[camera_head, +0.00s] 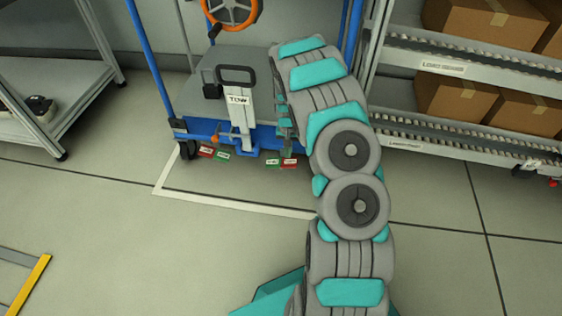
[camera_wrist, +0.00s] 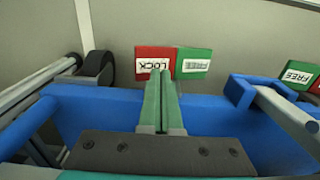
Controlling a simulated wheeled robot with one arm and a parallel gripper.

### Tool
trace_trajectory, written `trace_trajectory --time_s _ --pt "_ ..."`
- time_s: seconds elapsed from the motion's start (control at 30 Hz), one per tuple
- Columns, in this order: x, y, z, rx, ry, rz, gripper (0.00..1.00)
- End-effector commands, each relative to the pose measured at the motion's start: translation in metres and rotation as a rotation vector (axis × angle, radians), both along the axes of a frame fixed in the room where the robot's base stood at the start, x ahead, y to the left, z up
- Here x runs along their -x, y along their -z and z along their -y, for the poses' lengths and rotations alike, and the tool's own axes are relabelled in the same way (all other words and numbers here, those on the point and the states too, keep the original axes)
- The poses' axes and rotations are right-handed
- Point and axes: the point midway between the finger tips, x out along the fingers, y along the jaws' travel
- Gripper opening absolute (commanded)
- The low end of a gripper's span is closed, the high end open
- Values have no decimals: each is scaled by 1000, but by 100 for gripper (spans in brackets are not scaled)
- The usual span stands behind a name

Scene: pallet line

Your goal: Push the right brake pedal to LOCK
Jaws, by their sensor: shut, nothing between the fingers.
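The right brake pedal has a red LOCK pad (camera_head: 289,161) and a green FREE pad (camera_head: 273,161) at the foot of the blue cart. In the wrist view, turned about, its red LOCK pad (camera_wrist: 150,58) is left of its green FREE pad (camera_wrist: 193,63). My gripper (camera_wrist: 162,74) is shut and empty, with both green fingers together. In the head view my arm mostly hides the gripper. The left pedal has red (camera_head: 205,152) and green (camera_head: 222,155) pads.
The cart's blue base bar (camera_wrist: 225,110) lies around my fingers. The TOW handle (camera_head: 239,105) stands between the pedals, and a caster wheel (camera_wrist: 97,67) is near. A roller rack with boxes (camera_head: 490,22) stands right, a grey shelf (camera_head: 50,75) left. The front floor is open.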

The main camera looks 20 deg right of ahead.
Motion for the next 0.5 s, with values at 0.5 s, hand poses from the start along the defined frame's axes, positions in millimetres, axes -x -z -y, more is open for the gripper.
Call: trace_trajectory --time_s 0.5 --pt "0 7 0 0 0 0 0"
